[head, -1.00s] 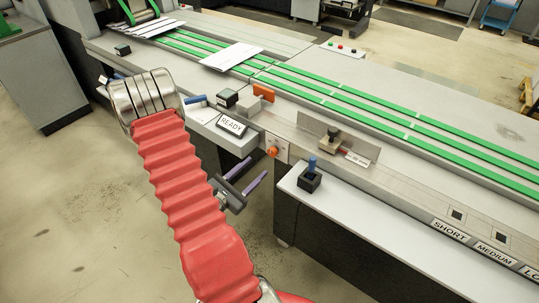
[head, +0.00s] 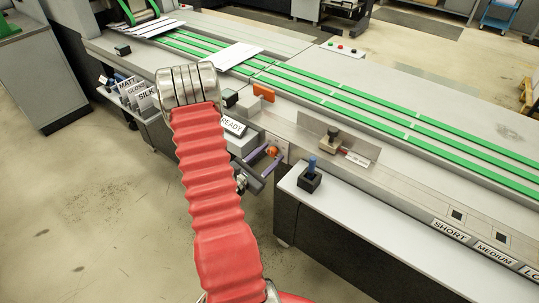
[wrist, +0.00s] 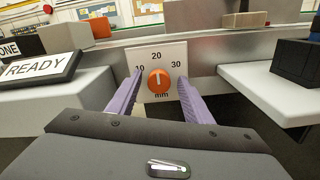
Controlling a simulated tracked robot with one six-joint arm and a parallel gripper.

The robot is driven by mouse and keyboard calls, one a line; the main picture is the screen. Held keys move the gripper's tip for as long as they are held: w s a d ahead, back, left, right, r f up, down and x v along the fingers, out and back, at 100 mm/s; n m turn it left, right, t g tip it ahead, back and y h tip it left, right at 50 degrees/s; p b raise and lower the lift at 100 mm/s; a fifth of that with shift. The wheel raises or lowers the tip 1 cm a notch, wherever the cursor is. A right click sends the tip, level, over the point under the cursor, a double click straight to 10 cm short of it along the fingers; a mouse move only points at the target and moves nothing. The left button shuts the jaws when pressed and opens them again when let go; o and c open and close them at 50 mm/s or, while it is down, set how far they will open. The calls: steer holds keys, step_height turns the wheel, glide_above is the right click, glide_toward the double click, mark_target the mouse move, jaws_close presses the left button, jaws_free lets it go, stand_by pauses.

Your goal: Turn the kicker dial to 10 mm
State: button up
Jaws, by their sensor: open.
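The kicker dial (wrist: 158,82) is an orange round knob on a white plate marked 10, 20 and 30 with "mm" below. Its pale pointer mark appears to point up, towards 20. The dial also shows in the head view (head: 272,151) on the machine's front edge. My gripper (wrist: 159,76) is open, its two purple fingers pointing at the plate, one on each side of the knob in the picture. Nothing is between them but the view of the knob, and I cannot tell how far the tips are from it. In the head view my gripper (head: 275,152) is partly hidden behind my red arm.
A READY sign (wrist: 38,69) stands on the grey ledge left of the dial. A white shelf (wrist: 270,85) juts out at the right, with a blue-knobbed black block (head: 310,178) on it in the head view. Cards labelled MATT, GLOSS and SILK (head: 138,92) stand farther left.

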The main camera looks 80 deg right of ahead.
steer(key=shift+c, duration=0.4)
steer(key=c, duration=0.9)
steer(key=shift+s+d, duration=0.1)
steer(key=shift+d, duration=0.05)
steer(key=shift+c, duration=0.4)
steer(key=shift+a, duration=0.2)
steer(key=shift+n, duration=0.4)
steer(key=n, duration=0.4)
steer(key=shift+a+f, duration=0.1)
steer(key=n, duration=0.7)
steer(key=shift+f, duration=0.1)
